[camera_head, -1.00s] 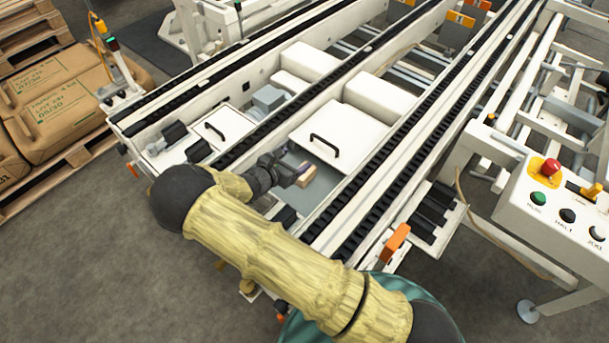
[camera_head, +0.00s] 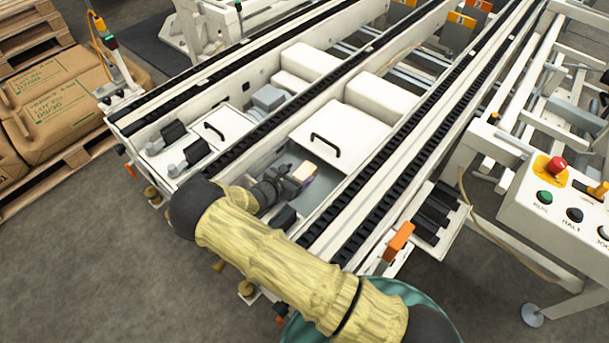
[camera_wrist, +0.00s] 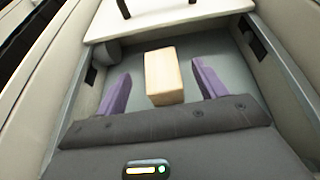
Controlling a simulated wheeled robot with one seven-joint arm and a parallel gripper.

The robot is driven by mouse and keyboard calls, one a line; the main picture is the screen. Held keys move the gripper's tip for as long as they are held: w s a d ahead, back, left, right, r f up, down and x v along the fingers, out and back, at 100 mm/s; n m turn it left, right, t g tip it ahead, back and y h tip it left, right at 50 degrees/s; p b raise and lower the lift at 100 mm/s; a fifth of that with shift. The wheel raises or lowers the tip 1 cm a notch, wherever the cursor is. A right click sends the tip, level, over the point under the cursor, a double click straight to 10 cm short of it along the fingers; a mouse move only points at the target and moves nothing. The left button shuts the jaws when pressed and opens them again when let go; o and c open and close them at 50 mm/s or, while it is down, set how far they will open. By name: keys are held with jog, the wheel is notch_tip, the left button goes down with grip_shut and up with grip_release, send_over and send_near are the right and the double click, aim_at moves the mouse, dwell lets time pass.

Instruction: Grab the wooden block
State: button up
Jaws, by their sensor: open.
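The wooden block (camera_wrist: 164,78) is a pale rectangular block lying on the grey floor of a recess between the conveyor rails. In the wrist view my gripper (camera_wrist: 160,82) is open, with one purple finger on each side of the block and a visible gap on both sides. In the head view the block (camera_head: 304,170) shows just past my gripper (camera_head: 306,182), partly covered by it. Whether the fingers are low enough to straddle the block is hard to tell.
A white cover with a black handle (camera_head: 325,144) borders the recess on its far side. Black-chained conveyor rails (camera_head: 400,140) run along both sides. A control box with buttons (camera_head: 562,205) stands at the right. Stacked brown sacks (camera_head: 58,100) lie on a pallet at the left.

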aim_at(308, 166)
jog(key=shift+b+x, duration=0.7)
jog(key=shift+x, duration=2.4)
jog(key=c, duration=1.1)
notch_tip(308, 166, up, 10)
jog(key=p, duration=0.2)
jog(key=shift+p, duration=0.35)
